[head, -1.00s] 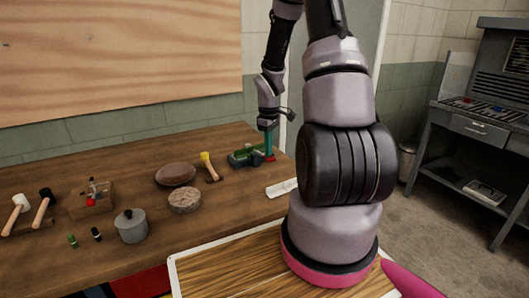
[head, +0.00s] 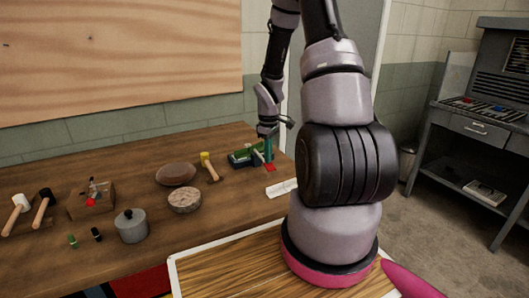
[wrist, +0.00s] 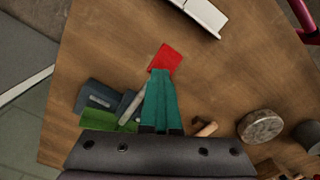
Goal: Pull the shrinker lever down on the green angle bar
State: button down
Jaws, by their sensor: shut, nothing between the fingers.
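The shrinker (wrist: 100,96) is a dark blue-grey block near the table edge, at the back right of the table in the head view. The green angle bar (wrist: 108,121) lies against it and is partly hidden by my gripper; it also shows in the head view (head: 240,158). A grey lever (wrist: 133,100) runs from the shrinker to a flat red grip (wrist: 165,58), seen low by the table top in the head view (head: 269,168). My gripper (wrist: 163,74) is shut and empty, its teal fingers (head: 269,153) pointing down at the red grip. Contact cannot be told.
A yellow-headed mallet (head: 207,163), a brown oval block (head: 175,173) and a round stump (head: 184,200) stand left of the shrinker. A white object (head: 281,188) lies in front of it. A grey pot (head: 131,226) stands farther left.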

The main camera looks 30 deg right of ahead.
notch_tip(320, 180, up, 10)
jog(key=shift+r, duration=0.25)
dwell(0.8)
dwell(0.6)
jog(key=shift+f+m, duration=1.1)
jog(key=shift+m, duration=0.4)
jog(key=shift+f+m, duration=1.1)
jog(key=shift+m, duration=0.4)
